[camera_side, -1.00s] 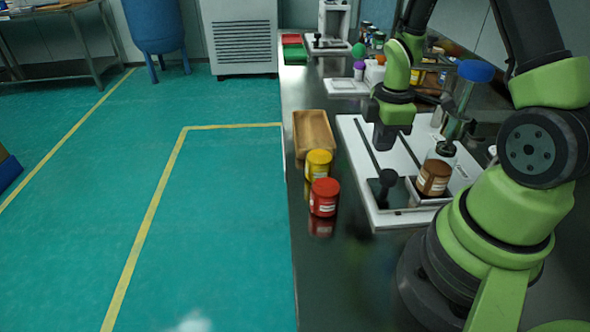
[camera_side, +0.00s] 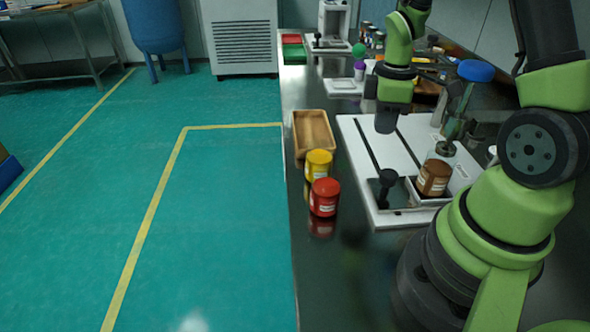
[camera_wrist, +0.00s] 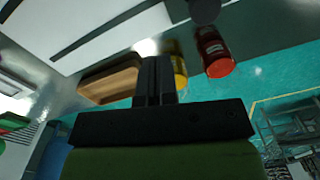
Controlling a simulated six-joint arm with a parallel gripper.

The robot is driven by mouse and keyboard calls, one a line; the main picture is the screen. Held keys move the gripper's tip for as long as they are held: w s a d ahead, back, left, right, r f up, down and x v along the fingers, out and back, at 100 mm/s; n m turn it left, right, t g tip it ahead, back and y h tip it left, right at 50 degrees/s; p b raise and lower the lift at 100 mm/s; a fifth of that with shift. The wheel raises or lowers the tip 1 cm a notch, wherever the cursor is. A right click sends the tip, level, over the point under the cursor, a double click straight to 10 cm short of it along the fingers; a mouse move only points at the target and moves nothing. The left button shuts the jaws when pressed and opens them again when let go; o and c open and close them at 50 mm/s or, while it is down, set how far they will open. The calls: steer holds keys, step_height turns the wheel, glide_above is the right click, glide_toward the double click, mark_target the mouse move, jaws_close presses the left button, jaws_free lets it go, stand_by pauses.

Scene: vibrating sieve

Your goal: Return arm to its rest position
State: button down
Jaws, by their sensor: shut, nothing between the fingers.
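My gripper (camera_side: 386,118) hangs over the white sieve machine (camera_side: 352,133) in the side view, pointing down and clear of the jars. In the wrist view its two dark fingers (camera_wrist: 155,80) are together with nothing between them. The brown jar (camera_side: 434,178) stands on the machine's front right plate. A black knob (camera_side: 388,178) stands upright beside it on the left.
A yellow-lidded jar (camera_side: 318,164) and a red jar (camera_side: 324,197) stand left of the machine, near the bench edge. A wooden tray (camera_side: 313,131) lies behind them. A blue-topped stand (camera_side: 476,71) rises at the machine's right. Bottles and devices fill the far bench.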

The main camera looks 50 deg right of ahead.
steer(key=a+r+m+t, duration=0.3)
steer(key=a+r+m, duration=0.4)
steer(key=r, duration=0.4)
steer(key=s+a+r+m+t+y, duration=0.1)
steer(key=s+a+r+m+t, duration=0.2)
steer(key=s+a+r, duration=0.4)
steer(key=shift+s+a+r+t+y, duration=0.3)
steer(key=shift+s+a+t+y, duration=0.15)
steer(key=shift+a+t, duration=0.4)
